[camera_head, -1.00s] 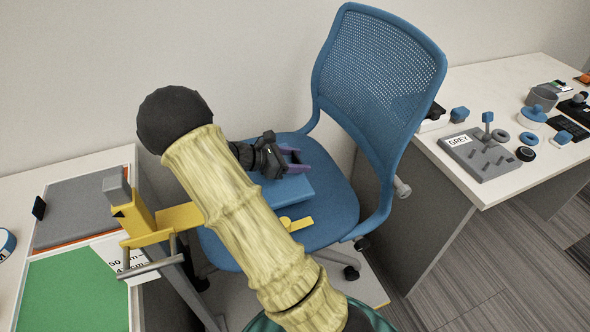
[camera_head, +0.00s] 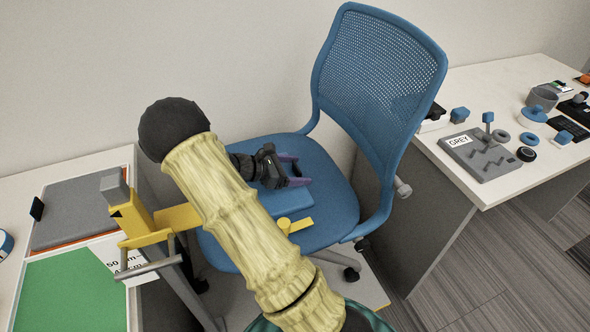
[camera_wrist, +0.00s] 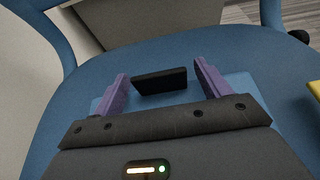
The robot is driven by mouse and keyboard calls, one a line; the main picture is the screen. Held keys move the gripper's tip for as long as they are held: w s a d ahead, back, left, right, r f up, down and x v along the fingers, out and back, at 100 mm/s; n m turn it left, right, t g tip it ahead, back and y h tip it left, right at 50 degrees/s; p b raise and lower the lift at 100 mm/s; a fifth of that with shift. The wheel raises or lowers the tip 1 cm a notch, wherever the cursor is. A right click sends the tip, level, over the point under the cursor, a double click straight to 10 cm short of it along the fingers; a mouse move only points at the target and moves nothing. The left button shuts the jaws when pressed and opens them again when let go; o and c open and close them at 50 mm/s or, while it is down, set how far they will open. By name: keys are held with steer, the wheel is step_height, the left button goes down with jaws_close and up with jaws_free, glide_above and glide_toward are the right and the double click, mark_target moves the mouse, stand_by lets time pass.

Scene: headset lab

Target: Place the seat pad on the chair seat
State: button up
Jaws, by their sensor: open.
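The seat pad (camera_head: 293,204) is a flat blue slab lying on the blue chair seat (camera_head: 338,205), partly hidden by my arm and gripper. It appears lighter blue in the wrist view (camera_wrist: 240,84). A black block (camera_wrist: 160,80), perhaps the pad's grip, stands between my fingers. My gripper (camera_head: 297,170) is over the pad, with its purple fingers spread. In the wrist view the fingers (camera_wrist: 160,82) stand on either side of the black block, with a gap at each side. Whether the pad lies fully flat is hard to tell.
The chair's mesh backrest (camera_head: 375,75) rises behind the seat. A yellow bar (camera_head: 297,225) reaches over the seat's front from a stand (camera_head: 140,222) at left. Desks stand at left (camera_head: 85,165) and right (camera_head: 480,90), the right one holding several small items.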

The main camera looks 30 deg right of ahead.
step_height(320, 180, up, 5)
steer(key=p, duration=0.2)
glide_above(258, 186)
steer(key=shift+f, duration=0.2)
stand_by(1.4)
